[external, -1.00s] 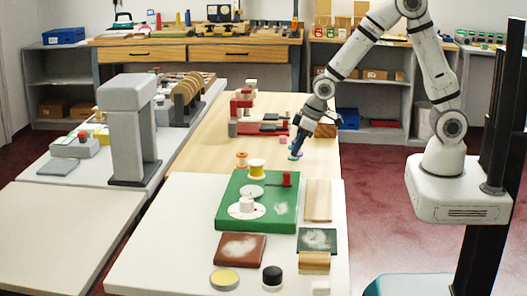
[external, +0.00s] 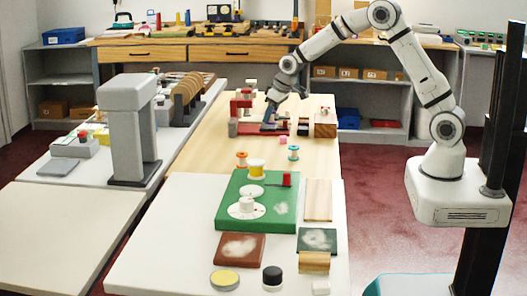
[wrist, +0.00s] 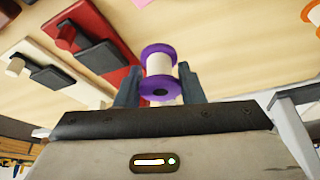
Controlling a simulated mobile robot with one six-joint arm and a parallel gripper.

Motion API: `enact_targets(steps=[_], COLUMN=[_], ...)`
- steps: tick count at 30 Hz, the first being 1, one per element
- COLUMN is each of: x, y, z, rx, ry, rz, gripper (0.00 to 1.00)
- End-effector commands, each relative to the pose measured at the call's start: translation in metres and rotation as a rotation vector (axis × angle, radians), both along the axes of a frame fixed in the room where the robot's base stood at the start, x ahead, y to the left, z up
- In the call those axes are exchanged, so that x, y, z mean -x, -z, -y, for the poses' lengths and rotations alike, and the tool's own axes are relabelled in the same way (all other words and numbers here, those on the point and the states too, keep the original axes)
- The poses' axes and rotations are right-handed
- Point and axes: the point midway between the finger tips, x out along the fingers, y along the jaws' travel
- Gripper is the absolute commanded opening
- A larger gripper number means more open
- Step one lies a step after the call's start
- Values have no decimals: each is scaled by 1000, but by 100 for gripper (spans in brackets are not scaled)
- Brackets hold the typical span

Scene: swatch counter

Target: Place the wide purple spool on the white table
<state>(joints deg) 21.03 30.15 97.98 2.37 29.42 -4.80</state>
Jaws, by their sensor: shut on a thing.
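My gripper (wrist: 158,82) is shut on a purple spool (wrist: 160,52) with purple flanges and a pale core, held between its two fingers in the wrist view. In the external view my gripper (external: 268,124) is at the red board, at the back of the wooden table; the spool cannot be made out there. The white table (external: 160,262) is in the foreground, joining the wooden table's near edge.
On the white table stand a green board (external: 228,212), a brown square (external: 241,249), a yellow-topped disc (external: 224,280) and a black-topped jar (external: 272,277). An orange spool (external: 242,159) and a teal spool (external: 293,153) stand on the wooden table. The white table's left side is clear.

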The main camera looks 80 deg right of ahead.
Motion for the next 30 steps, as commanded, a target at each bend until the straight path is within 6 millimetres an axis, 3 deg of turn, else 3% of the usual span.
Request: enact_targets(steps=[3,16,28,29,30], x=[1,1,0,0,0], y=[23,70,78,76,76], z=[-1,-1,-1,-1,-1], rx=[-1,0,1,1,1], ry=[0,-2,-2,-2,-2], rz=[-4,-3,0,0,0], gripper=[10,10,10,38,41])
